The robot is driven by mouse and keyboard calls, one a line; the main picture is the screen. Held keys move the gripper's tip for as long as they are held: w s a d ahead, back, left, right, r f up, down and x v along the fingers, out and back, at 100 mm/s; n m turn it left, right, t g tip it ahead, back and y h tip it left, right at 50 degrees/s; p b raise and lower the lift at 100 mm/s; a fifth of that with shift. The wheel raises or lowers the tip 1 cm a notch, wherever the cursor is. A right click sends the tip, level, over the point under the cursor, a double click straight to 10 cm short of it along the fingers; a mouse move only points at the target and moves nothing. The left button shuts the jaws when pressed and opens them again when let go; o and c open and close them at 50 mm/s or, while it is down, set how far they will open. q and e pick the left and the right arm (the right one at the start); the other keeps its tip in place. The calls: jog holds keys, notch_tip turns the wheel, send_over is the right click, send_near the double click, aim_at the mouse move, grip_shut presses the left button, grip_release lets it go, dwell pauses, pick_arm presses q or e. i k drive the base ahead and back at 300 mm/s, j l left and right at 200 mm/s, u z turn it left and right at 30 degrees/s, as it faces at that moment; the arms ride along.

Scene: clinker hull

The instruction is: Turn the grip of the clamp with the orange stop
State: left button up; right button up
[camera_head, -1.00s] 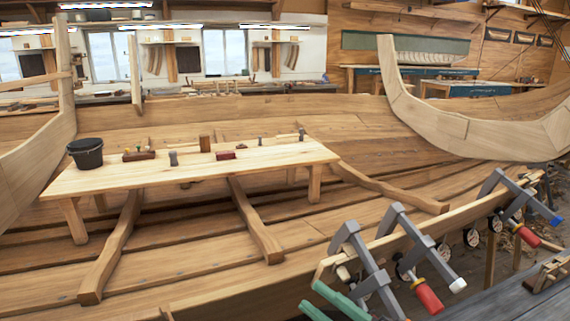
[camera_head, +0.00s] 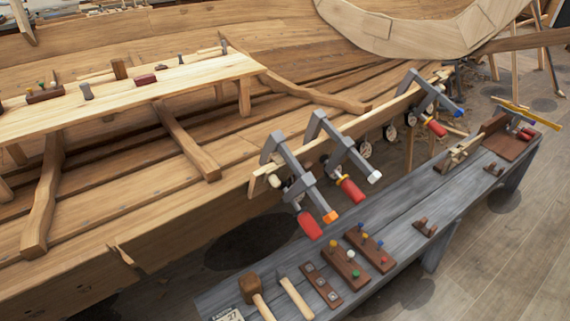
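The clamp with the orange stop (camera_head: 331,216) is the nearest of three grey clamps on the plank edge of the hull. Its red grip (camera_head: 309,225) hangs below the edge, beside the grey bar that ends in the orange stop. The middle clamp (camera_head: 340,145) has a white stop (camera_head: 375,177) and a red grip (camera_head: 351,189). The far clamp (camera_head: 424,92) has a blue stop (camera_head: 458,113) and a red grip (camera_head: 437,127). Neither of my grippers is in view, and nothing touches the three grips.
A grey bench (camera_head: 400,212) runs close in front of the clamps. A light plank table (camera_head: 140,92) stands inside the hull.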

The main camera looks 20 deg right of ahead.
aim_at(306, 221)
jog(key=k+l, duration=0.1)
jog(key=l, duration=0.3)
jog(key=k+l+u, duration=0.1)
jog(key=l, duration=0.35)
jog(key=k+l, duration=0.2)
jog(key=l, duration=0.2)
